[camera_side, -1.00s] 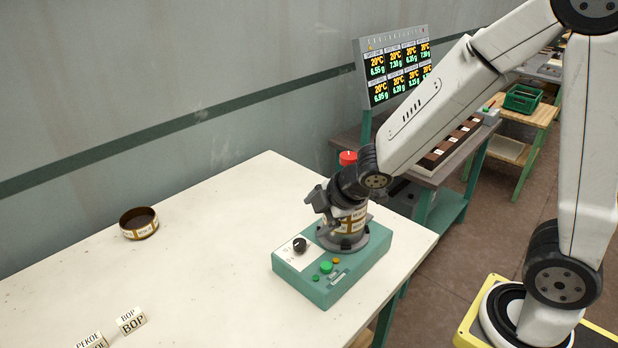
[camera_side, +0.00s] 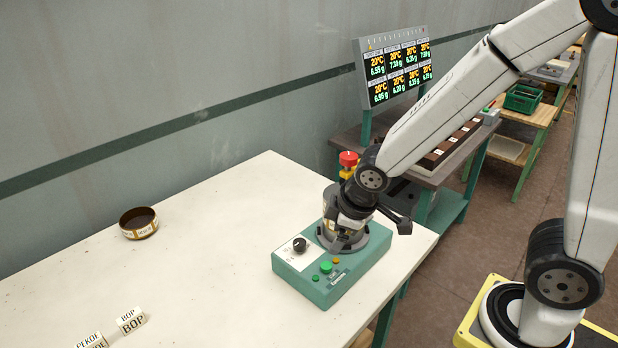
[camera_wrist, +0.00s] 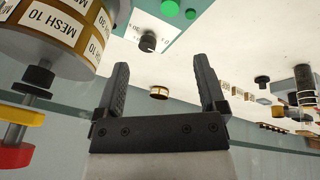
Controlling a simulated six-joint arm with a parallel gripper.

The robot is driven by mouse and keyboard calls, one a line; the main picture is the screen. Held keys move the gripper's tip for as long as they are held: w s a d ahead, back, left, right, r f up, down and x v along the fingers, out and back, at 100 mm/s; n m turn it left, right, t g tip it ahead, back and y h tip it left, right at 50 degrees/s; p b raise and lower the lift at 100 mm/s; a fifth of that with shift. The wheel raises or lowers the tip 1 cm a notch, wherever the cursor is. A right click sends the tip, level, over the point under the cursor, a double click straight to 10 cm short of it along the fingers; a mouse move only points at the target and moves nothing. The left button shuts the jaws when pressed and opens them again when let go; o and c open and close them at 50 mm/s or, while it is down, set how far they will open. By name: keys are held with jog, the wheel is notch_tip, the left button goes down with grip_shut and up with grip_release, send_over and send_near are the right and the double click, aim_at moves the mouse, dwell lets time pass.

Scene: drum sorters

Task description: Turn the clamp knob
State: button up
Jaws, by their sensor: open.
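The teal drum machine (camera_side: 330,290) stands on the pale table, with a grey round drum base (camera_side: 365,240) on top. A black knob (camera_side: 300,244) sits on its white front panel; the same knob (camera_wrist: 148,40) appears between and beyond my fingertips in the wrist view. My gripper (camera_wrist: 160,72) is open and empty, apart from that knob. The MESH 10 drum (camera_wrist: 65,28) is at upper left in the wrist view. Another black knob (camera_wrist: 38,76) is beside it. I cannot tell which black knob is the clamp knob. In the side view my wrist hides much of the drum.
A red knob (camera_side: 348,158) over a yellow part rises behind my wrist. Green buttons (camera_side: 326,267) are on the machine. A loose ring (camera_side: 139,223) and label blocks (camera_side: 131,320) lie on the table's left side. The table between is clear.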

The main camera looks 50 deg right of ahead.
jog(key=s+d+f+n+g+h, duration=0.2)
jog(key=s+d+g+h, duration=0.1)
jog(key=s+d, duration=0.7)
jog(key=shift+d+f+g+h, duration=0.4)
jog(key=shift+d+g, duration=0.35)
jog(key=shift+g, duration=0.15)
jog(key=shift+r, duration=0.1)
